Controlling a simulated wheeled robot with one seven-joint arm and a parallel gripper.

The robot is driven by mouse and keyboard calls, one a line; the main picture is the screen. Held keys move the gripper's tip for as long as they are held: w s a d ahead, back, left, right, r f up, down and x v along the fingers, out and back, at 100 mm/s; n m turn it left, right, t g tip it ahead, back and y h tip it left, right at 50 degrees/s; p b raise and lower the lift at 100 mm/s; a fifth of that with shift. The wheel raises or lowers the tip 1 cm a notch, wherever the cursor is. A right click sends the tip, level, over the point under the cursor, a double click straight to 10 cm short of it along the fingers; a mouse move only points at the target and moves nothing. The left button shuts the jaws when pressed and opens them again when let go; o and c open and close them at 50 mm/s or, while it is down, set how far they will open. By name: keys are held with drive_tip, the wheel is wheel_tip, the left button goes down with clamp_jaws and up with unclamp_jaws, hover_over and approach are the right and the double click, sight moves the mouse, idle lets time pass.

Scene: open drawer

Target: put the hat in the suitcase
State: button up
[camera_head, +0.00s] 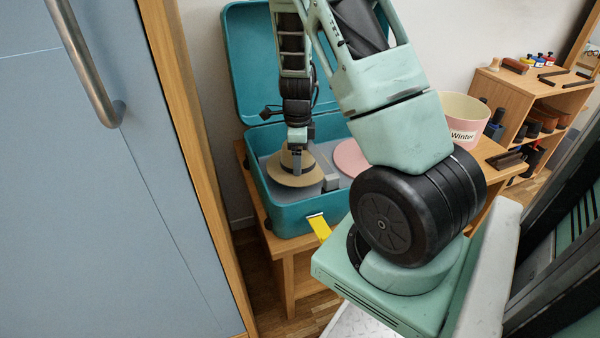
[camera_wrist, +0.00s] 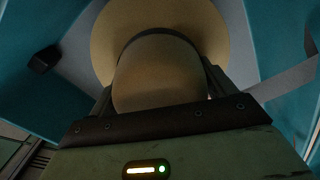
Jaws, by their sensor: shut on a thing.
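The hat (camera_head: 296,178) is tan with a wide round brim and a dark band. It is inside the open teal suitcase (camera_head: 293,216), in its left part, over the grey lining. My gripper (camera_head: 297,160) points down from above and is shut on the hat's crown. In the wrist view the hat (camera_wrist: 160,75) fills the middle between the fingers, with teal walls and grey lining around it. I cannot tell whether the brim rests on the suitcase floor. The suitcase lid (camera_head: 247,60) stands open at the back.
A pink round thing (camera_head: 349,158) lies in the suitcase, right of the hat. A yellow tag (camera_head: 319,226) hangs at the front. A blue-grey cabinet (camera_head: 100,200) stands close on the left.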

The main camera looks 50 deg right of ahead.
wheel_tip(320, 180, down, 4)
drive_tip(key=shift+f+b, duration=0.25)
drive_tip(key=shift+b, duration=0.6)
drive_tip(key=shift+r, duration=0.1)
drive_tip(key=o, duration=0.9)
wheel_tip(320, 180, up, 12)
drive_tip(key=p, duration=0.5)
drive_tip(key=shift+p, duration=0.3)
